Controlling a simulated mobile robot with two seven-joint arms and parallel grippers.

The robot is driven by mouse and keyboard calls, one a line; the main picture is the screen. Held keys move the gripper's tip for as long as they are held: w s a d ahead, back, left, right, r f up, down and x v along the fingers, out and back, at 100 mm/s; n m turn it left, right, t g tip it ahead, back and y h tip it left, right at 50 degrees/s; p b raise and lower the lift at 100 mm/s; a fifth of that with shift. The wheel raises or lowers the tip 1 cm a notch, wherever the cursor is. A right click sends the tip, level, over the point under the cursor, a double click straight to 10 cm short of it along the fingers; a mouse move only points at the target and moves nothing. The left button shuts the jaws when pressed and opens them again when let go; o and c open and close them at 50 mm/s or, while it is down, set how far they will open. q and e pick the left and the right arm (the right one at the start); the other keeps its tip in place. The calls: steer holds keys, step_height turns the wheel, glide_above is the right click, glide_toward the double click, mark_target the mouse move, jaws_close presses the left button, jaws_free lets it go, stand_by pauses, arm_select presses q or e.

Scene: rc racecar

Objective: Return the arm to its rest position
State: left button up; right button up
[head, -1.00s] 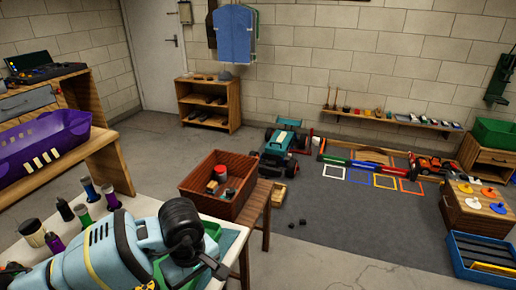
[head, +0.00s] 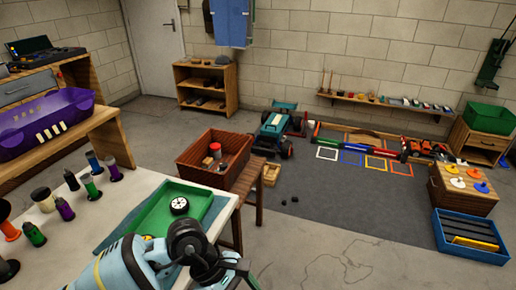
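My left arm (head: 130,262), light blue with a black wrist, comes in low at the left and reaches across the front of the white table (head: 72,245). Its gripper (head: 232,268) is at the bottom edge, in front of the table's near right corner. The fingers are small, dark and partly cut off, so I cannot tell if they are open. A green tray (head: 150,236) lies on the table just behind the arm, with a black wheel (head: 179,206) in it. My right gripper is not in view.
Several bottles (head: 90,188) stand on the table's left. A brown crate (head: 190,152) with small parts stands on a wooden stand behind the table. The floor to the right of the gripper is clear.

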arm_select(q)
steer(key=s+d+r+n+t+h+p, duration=0.1)
steer(key=s+d+r+n+t+h, duration=0.15)
steer(key=d+r+n+h, duration=0.35)
steer(key=s+d+r+n+t+h+p, duration=0.1)
steer(key=s+d+r+n+t+h, duration=0.2)
steer(key=n+h, duration=0.65)
steer(key=w+a+f+n+t+y+p, duration=0.1)
steer(key=a+f+n+t+y, duration=0.55)
steer(key=n, duration=0.95)
steer(key=w+a+f+n+t+y, duration=0.1)
steer(key=a+f+n+t+y, duration=0.2)
steer(key=a+n+t+y, duration=0.95)
steer(key=s+a+f+n+g, duration=0.3)
steer(key=s+f+n+g, duration=0.3)
steer(key=s+f+n, duration=0.1)
steer(key=s+a+f+n+g+p, duration=0.1)
steer(key=s+a+f+n+g, duration=0.2)
steer(key=s+f+n+g, duration=0.3)
steer(key=s+f+n, duration=0.1)
steer(key=s, duration=0.3)
steer(key=shift+a+n, duration=0.4)
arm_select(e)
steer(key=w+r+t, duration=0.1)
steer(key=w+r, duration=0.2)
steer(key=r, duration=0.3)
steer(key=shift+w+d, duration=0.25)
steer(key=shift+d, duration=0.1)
